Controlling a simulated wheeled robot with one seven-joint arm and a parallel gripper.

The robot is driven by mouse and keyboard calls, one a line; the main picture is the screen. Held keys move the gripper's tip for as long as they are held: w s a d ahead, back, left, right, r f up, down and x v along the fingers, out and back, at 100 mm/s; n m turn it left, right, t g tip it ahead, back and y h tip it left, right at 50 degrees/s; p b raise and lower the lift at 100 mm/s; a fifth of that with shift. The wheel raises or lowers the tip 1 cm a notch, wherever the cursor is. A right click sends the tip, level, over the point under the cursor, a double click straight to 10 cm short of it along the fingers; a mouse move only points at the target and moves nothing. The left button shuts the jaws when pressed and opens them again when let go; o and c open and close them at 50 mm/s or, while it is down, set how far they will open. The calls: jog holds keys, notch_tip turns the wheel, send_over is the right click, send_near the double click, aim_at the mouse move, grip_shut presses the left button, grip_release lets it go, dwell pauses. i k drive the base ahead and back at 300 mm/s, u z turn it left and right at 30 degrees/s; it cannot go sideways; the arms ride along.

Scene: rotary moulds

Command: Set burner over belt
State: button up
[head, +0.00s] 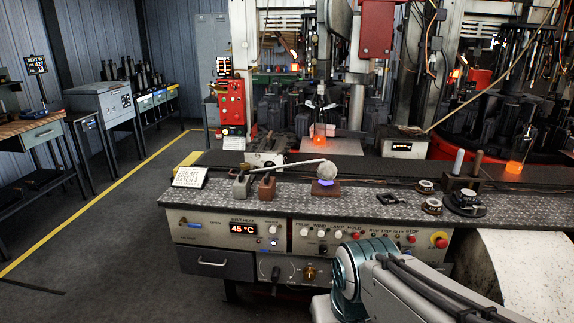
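The dark belt (400,176) runs left to right behind the console's worktop. The console front (375,235) has a lit display (243,229) reading 45 °C, with lettering above it that looks like "BELT HEAT". Below it is a small panel with a dark handle (275,281) and a brass fitting (309,272). I cannot tell for sure which part is the burner. My arm comes in at the bottom right, in front of the console. My gripper is not in view.
A long pale rod with a round grey end (326,172) lies across small blocks on the worktop. Round dark pieces (466,203) and an upright-handled block (460,182) stand at right. A red stop button (439,240) is on the front. Open floor (110,240) lies left.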

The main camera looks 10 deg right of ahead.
aim_at(328, 171)
jog(key=k, duration=0.6)
jog(key=z, duration=0.8)
jog(key=i, duration=1.55)
jog(key=u, duration=0.85)
